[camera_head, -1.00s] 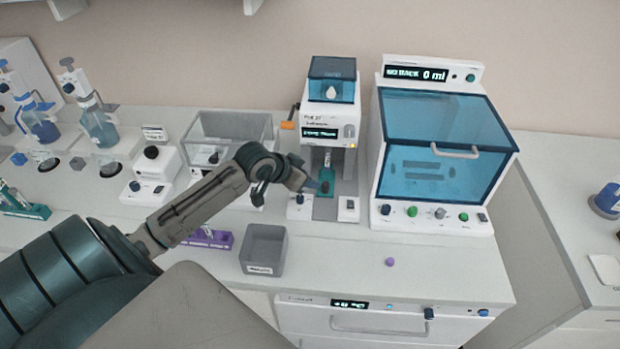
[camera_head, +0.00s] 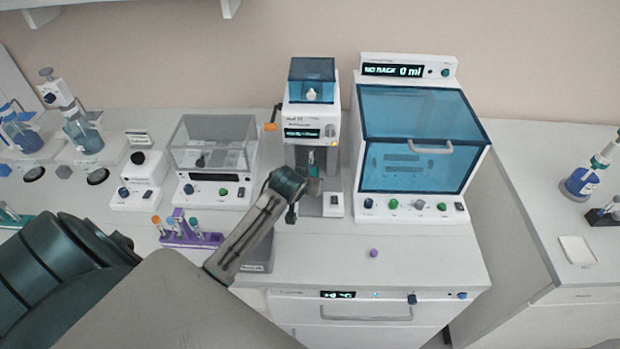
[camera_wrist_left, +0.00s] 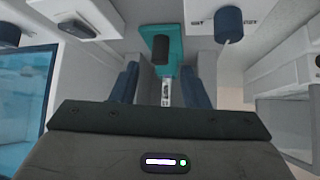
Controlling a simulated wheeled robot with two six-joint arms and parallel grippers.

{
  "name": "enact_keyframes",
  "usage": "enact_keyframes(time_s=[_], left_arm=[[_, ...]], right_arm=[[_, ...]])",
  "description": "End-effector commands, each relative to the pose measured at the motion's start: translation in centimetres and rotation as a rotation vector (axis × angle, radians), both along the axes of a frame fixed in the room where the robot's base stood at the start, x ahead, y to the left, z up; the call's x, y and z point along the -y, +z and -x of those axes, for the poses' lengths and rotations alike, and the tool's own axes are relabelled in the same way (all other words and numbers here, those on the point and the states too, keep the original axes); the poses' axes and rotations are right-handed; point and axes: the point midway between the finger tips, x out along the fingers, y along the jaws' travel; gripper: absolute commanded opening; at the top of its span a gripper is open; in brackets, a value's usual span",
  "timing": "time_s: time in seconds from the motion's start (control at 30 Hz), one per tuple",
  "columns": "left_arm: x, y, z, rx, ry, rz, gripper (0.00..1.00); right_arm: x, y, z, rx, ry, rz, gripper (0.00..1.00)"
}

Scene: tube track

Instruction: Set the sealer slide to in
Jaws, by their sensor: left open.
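The sealer (camera_head: 310,112) is a white machine with a blue clear top and an orange-handled crank on its left side. Its teal slide (camera_wrist_left: 160,28) with a black knob (camera_wrist_left: 160,52) shows in the left wrist view. A clear tube (camera_wrist_left: 166,92) stands out beyond the knob, between my fingers in the picture. In the head view my left gripper (camera_head: 308,186) covers most of the slide. My right gripper is not in view.
A blue-windowed cabinet (camera_head: 420,140) stands right of the sealer. A clear-lidded device (camera_head: 215,155) stands left. A purple rack (camera_head: 188,234) holds several tubes. A grey bin (camera_head: 258,262) is partly behind my arm. A purple cap (camera_head: 374,253) lies on the front counter.

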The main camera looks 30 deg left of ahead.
Motion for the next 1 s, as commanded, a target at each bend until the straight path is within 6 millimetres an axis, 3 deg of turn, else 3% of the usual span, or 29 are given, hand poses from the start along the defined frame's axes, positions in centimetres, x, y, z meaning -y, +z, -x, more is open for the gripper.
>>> enact_keyframes(time_s=[0.3, 0.77, 0.97, 1.0], left_arm=[[-0.9, -2.9, -2.9, -0.001, 0.001, 0.0, 0.41], [-1.0, -3.7, -3.6, 0.001, -0.001, 0.0, 0.41], [-1.0, -3.7, -3.5, 0.0, -0.001, 0.0, 0.02], [-1.0, -3.7, -3.5, 0.0, -0.001, 0.0, 0.0]], right_arm=[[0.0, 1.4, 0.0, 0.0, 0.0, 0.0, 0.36], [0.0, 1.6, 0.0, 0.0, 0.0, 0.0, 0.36], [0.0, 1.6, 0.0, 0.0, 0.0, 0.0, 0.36], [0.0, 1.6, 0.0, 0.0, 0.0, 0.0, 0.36]])
